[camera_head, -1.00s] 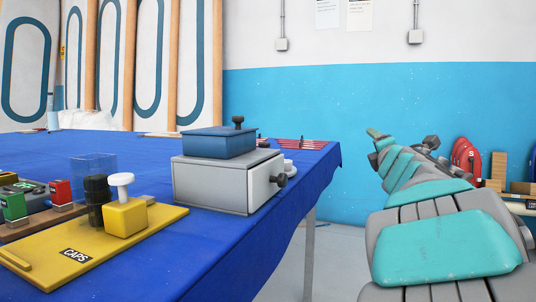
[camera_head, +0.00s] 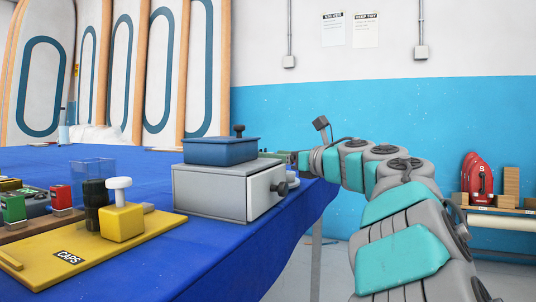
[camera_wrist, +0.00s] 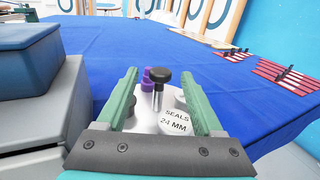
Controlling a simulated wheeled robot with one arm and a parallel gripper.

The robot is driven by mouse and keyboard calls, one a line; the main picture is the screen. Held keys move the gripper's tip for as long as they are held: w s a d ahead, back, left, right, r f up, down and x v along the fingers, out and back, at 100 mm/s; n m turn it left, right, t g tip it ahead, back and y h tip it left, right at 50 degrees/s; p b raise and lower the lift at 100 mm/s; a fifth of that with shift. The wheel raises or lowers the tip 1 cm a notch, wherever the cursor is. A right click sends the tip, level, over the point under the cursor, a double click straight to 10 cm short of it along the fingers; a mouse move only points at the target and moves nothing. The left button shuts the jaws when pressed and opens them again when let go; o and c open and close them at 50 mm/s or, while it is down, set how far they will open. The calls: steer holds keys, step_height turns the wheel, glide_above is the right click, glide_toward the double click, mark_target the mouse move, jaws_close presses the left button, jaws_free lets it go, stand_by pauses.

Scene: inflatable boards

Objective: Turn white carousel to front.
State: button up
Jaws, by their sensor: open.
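The white carousel (camera_wrist: 146,119) shows in the wrist view between my gripper's fingers. A black knob on a metal post (camera_wrist: 158,79) rises from it. Purple pieces (camera_wrist: 149,83) stand on its far side, and a white lid marked "SEALS 24 MM" (camera_wrist: 176,122) is at its near right. My gripper (camera_wrist: 158,73) is open, with one green finger on each side of the carousel's middle; I cannot tell whether they touch it. In the head view my gripper (camera_head: 292,157) is behind the grey box, which hides most of the carousel.
A grey box (camera_head: 228,190) with a side knob carries a blue box (camera_head: 219,150), close left of my gripper. A yellow CAPS tray (camera_head: 75,253) is at the table's front left. Red slotted strips (camera_wrist: 285,76) lie right of the carousel on the blue cloth (camera_wrist: 115,42).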

steer(key=shift+x, duration=1.9)
jaws_close()
